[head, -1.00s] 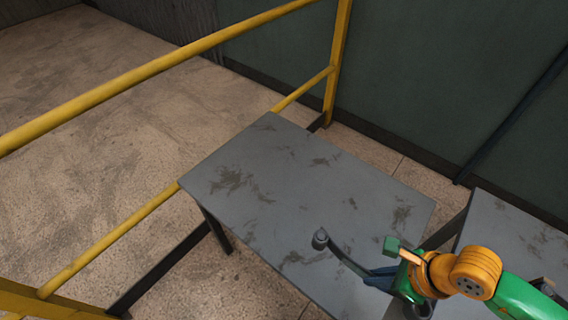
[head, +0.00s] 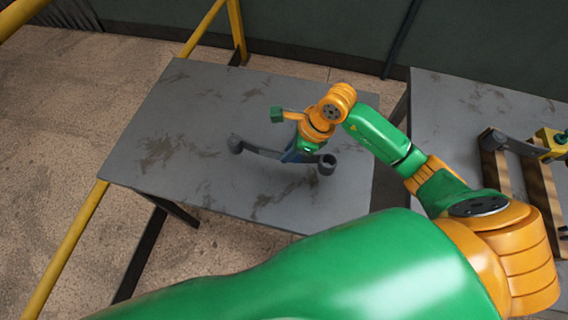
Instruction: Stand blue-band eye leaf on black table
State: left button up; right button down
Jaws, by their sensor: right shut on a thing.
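The blue-band eye leaf (head: 262,151) is a dark grey, gently curved strip with a rolled eye at each end and a blue band (head: 293,155) along its right part. My right gripper (head: 303,146) is shut on it near the blue band. The leaf is over the grey, scuffed table (head: 205,120), with its eyes at left and right. I cannot tell whether it touches the top. The fingers partly hide the band. My left gripper is not in view.
A second grey table (head: 450,110) stands at right, with a wooden rack (head: 493,165) holding another dark leaf and a yellow part (head: 550,143). A yellow rail (head: 70,245) runs along the left. The left of the near table is bare.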

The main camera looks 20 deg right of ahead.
jog(key=shift+w+a+f+b, duration=0.1)
jog(key=shift+w+f+b, duration=0.3)
jog(key=shift+w+f, duration=0.25)
notch_tip(320, 180, down, 4)
jog(key=b, duration=0.2)
jog(key=shift+a+r+b, duration=0.15)
jog(key=shift+b, duration=0.25)
jog(key=shift+r, duration=0.25)
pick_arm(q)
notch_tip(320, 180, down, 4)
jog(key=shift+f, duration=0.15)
pick_arm(e)
jog(key=shift+f, duration=0.1)
jog(key=c, duration=1)
grip_release()
jog(key=shift+s, duration=0.1)
